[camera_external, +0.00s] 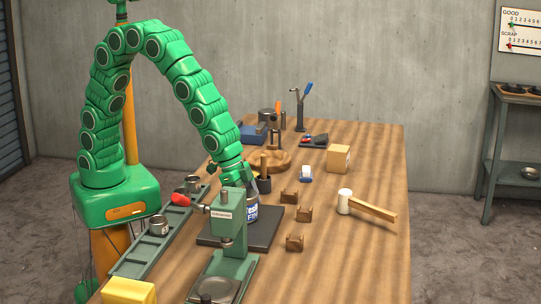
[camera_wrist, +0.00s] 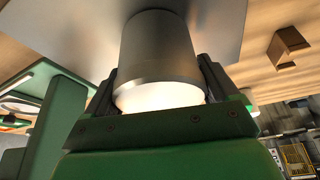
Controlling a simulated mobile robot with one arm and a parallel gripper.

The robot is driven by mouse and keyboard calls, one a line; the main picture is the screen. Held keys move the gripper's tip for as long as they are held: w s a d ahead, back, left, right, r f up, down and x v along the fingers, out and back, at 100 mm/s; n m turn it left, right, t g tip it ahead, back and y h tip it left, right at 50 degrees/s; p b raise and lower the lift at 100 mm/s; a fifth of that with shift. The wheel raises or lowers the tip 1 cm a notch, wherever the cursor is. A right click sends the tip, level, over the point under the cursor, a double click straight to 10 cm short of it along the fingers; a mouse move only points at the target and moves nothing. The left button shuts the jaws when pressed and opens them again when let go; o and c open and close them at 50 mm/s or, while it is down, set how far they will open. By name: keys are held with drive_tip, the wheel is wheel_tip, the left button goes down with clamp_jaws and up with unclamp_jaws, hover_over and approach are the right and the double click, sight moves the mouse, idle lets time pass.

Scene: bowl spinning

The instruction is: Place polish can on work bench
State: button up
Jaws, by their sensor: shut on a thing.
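The polish can (camera_external: 252,214), with a white and blue label, stands upright under my gripper (camera_external: 254,188). The green press partly hides it in the external view. In the wrist view the can (camera_wrist: 158,50) is a grey metal cylinder with a bright end, between the two dark fingers of my gripper (camera_wrist: 160,88), which is shut on it. The can is over the dark flat pad (camera_external: 268,236) on the wooden work bench (camera_external: 345,255). I cannot tell whether its base touches the pad.
A green press (camera_external: 228,232) stands close in front of the can. A green rail tray (camera_external: 150,254) holding metal cups runs along the left. Several small brown blocks (camera_external: 295,242) and a mallet (camera_external: 368,205) lie to the right. The front right of the bench is clear.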

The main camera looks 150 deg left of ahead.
drive_tip(key=o, duration=1)
drive_tip(key=shift+f, duration=0.1)
drive_tip(key=shift+o, duration=0.2)
drive_tip(key=v, duration=1.2)
drive_tip(key=s+d+r+m+g, duration=0.1)
drive_tip(key=s+d+m+g, duration=0.1)
drive_tip(key=s+d, duration=0.6)
drive_tip(key=s+d+r+m+g+h, duration=0.1)
drive_tip(key=s+d+m, duration=0.1)
drive_tip(key=s+d, duration=0.7)
drive_tip(key=s+d+r+m+g+h, duration=0.1)
drive_tip(key=s+d, duration=0.7)
drive_tip(key=s, duration=0.9)
drive_tip(key=shift+s+d+m+g, duration=0.4)
drive_tip(key=shift+m+g, duration=0.3)
drive_tip(key=shift+g, duration=0.1)
